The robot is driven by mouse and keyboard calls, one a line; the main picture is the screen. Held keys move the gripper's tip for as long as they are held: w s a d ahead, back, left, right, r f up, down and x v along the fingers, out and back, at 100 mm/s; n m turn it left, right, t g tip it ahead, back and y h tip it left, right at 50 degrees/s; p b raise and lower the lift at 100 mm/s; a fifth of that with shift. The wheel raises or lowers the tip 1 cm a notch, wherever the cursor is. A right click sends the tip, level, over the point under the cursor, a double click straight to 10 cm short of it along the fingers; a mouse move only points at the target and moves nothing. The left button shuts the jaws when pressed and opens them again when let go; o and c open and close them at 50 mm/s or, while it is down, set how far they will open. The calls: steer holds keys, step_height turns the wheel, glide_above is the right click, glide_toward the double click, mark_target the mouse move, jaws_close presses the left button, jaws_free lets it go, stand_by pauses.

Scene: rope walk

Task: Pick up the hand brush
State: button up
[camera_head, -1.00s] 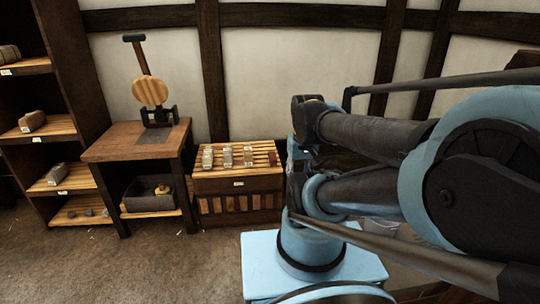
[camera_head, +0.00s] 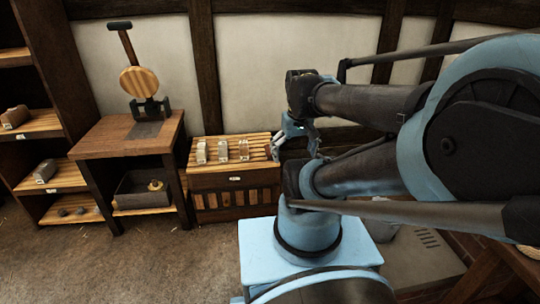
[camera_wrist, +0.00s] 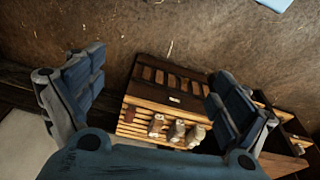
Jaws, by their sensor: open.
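No thing in view can be told clearly as the hand brush. Three small pale, upright-looking items, the middle one (camera_head: 223,150), stand in a row on the slatted top of a low wooden chest (camera_head: 236,181). The same items (camera_wrist: 176,131) show in the wrist view on the chest (camera_wrist: 140,117); they are too small to name. My gripper (camera_head: 291,137) is at the chest's right end in the head view, partly hidden by my arm. In the wrist view my gripper (camera_wrist: 155,95) is open and empty, its fingers apart on either side of the chest, above it.
A wooden table (camera_head: 118,145) left of the chest bears a stand with a round wooden disc (camera_head: 138,82). A dark bin (camera_head: 133,191) holding a small yellowish thing sits on its lower shelf. A shelf unit (camera_head: 45,128) stands far left. The floor in front is clear.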

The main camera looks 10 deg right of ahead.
steer(key=w+r+n, duration=0.5)
steer(key=w+r, duration=0.1)
steer(key=w, duration=0.8)
steer(key=n+g, duration=0.2)
steer(key=n, duration=1)
glide_above(269, 148)
step_height(269, 148, down, 21)
step_height(269, 148, down, 12)
steer(key=shift+a+r, duration=0.1)
steer(key=shift+r, duration=0.05)
steer(key=shift+s+f, duration=0.2)
steer(key=shift+f, duration=2.85)
steer(key=c, duration=0.9)
